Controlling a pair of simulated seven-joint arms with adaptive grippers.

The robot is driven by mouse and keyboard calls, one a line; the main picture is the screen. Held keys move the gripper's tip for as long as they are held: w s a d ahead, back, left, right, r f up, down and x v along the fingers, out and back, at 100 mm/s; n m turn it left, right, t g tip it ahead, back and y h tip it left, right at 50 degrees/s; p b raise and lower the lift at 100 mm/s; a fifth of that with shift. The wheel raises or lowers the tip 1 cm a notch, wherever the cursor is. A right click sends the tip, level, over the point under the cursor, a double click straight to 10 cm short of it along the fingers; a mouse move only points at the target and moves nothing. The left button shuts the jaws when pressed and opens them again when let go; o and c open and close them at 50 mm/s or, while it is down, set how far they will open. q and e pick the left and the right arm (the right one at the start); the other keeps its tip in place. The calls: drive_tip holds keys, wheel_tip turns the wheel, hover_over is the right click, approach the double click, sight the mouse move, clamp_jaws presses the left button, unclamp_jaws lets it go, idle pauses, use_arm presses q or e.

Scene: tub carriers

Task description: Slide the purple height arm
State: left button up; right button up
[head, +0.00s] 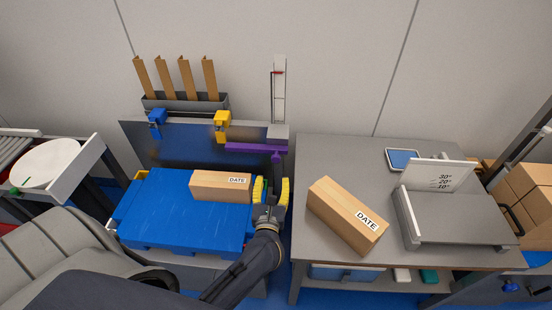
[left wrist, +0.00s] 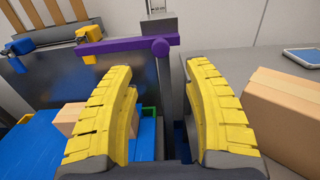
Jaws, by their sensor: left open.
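The purple height arm (head: 252,148) is a horizontal bar with a round knob at its right end, beside a grey vertical post with a scale (head: 279,90). It also crosses the upper part of the left wrist view (left wrist: 125,45), with its purple knob (left wrist: 160,49) above the gap between the fingers. My left gripper (head: 271,190) has yellow ribbed fingers and is open and empty, just in front of and below the knob. In the left wrist view its fingers (left wrist: 160,110) stand wide apart, apart from the bar. My right gripper is not in view.
A cardboard box marked DATE (head: 220,187) lies on the blue tub lid (head: 165,225), close left of my gripper. Another DATE box (head: 346,215) lies on the grey table (head: 320,150) at right. Blue (head: 155,122) and yellow (head: 221,124) clamps sit behind.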

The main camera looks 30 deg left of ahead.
sight(276, 160)
use_arm(q)
drive_tip(key=x, duration=1.1)
drive_tip(key=shift+w+a, duration=0.1)
drive_tip(key=shift+w, duration=0.15)
clamp_jaws()
